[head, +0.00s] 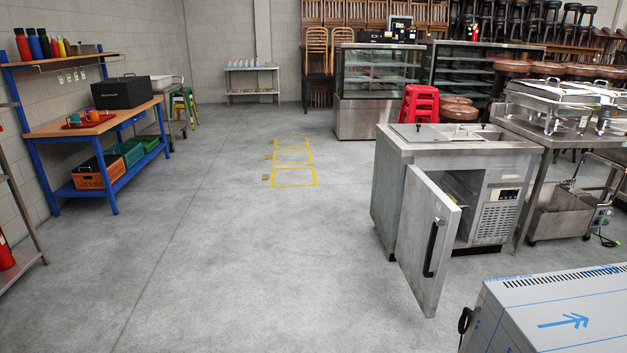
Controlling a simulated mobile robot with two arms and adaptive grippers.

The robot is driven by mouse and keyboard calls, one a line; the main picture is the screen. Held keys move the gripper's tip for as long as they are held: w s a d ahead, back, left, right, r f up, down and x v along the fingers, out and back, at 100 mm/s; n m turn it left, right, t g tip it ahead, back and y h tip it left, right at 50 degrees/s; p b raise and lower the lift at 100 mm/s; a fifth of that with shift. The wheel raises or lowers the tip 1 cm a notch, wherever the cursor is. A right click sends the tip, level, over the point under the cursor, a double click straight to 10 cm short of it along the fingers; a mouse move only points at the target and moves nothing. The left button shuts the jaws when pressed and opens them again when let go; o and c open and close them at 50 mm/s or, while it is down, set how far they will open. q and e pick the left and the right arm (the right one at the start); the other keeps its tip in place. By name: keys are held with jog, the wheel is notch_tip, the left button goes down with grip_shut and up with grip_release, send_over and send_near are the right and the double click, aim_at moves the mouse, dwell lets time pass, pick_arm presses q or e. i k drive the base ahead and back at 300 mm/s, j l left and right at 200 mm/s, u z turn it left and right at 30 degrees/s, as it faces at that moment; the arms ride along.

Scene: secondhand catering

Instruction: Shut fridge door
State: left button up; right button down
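The fridge is a low stainless counter unit (384,203) to the right of centre, with lidded wells in its top and a vent and control panel at its front right. Its fridge door (420,245) stands open, swung out toward me from hinges on its left side. A black vertical handle (431,248) is on the door's right part. Part of the dark interior (462,190) shows behind the door; the rest is hidden by it. Neither of my grippers is in view.
A steel appliance with blue film (560,310) stands at the front right, near the open door. A steel table with chafing dishes (545,128) adjoins the fridge's right. A blue-framed workbench (95,125) is at left. Open grey floor (220,250) lies left of the door.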

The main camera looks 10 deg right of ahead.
aim_at(429, 222)
jog(key=i+z, duration=0.8)
jog(key=i+j+z, duration=0.2)
jog(key=z, duration=0.2)
jog(key=i, duration=0.1)
